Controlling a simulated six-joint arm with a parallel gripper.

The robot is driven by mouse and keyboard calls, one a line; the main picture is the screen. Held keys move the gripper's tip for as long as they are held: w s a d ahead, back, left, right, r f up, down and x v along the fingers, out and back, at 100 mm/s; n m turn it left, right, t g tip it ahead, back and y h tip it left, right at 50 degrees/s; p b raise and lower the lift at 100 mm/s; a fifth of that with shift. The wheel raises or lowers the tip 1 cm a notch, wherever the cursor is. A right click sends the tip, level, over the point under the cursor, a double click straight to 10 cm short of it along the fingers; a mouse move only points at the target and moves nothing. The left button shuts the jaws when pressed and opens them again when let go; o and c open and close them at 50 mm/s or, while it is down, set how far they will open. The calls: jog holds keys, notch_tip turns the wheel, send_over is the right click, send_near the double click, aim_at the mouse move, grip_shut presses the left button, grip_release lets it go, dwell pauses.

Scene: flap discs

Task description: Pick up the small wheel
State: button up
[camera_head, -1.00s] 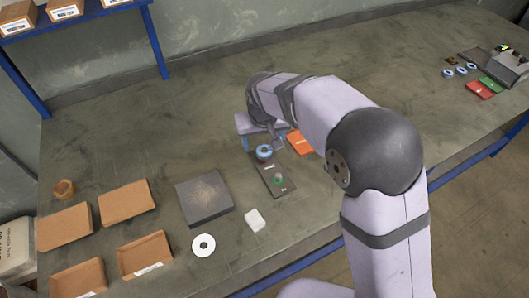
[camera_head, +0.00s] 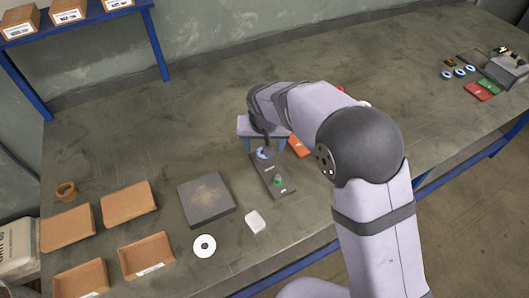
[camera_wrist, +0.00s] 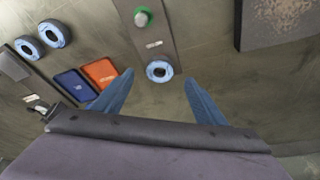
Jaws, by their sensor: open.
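A small wheel (camera_head: 264,153) with a blue rim and pale centre lies at the far end of a narrow dark plate (camera_head: 269,168). A green knob (camera_head: 278,180) stands at the plate's near end. In the wrist view the small wheel (camera_wrist: 159,71) shows between and just beyond my fingertips, with the green knob (camera_wrist: 142,17) farther off. My gripper (camera_head: 265,147) is open and empty above the wheel's end of the plate; its blue fingers (camera_wrist: 160,77) are spread apart. I cannot tell the exact height left between the fingertips and the wheel.
An orange pad (camera_wrist: 100,73) and a blue pad (camera_wrist: 75,86) lie beside the plate. Two blue-rimmed wheels (camera_wrist: 55,34) lie farther left in the wrist view. A dark grey block (camera_head: 206,199), a white disc (camera_head: 204,246), a white block (camera_head: 255,221) and cardboard trays (camera_head: 146,255) stand nearby.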

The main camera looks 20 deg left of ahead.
aim_at(260, 150)
jog(key=shift+p+x, duration=1)
jog(key=shift+x, duration=1.25)
jog(key=shift+w, duration=0.1)
jog(key=shift+c, duration=0.5)
jog(key=c, duration=1.2)
jog(key=shift+r, duration=0.1)
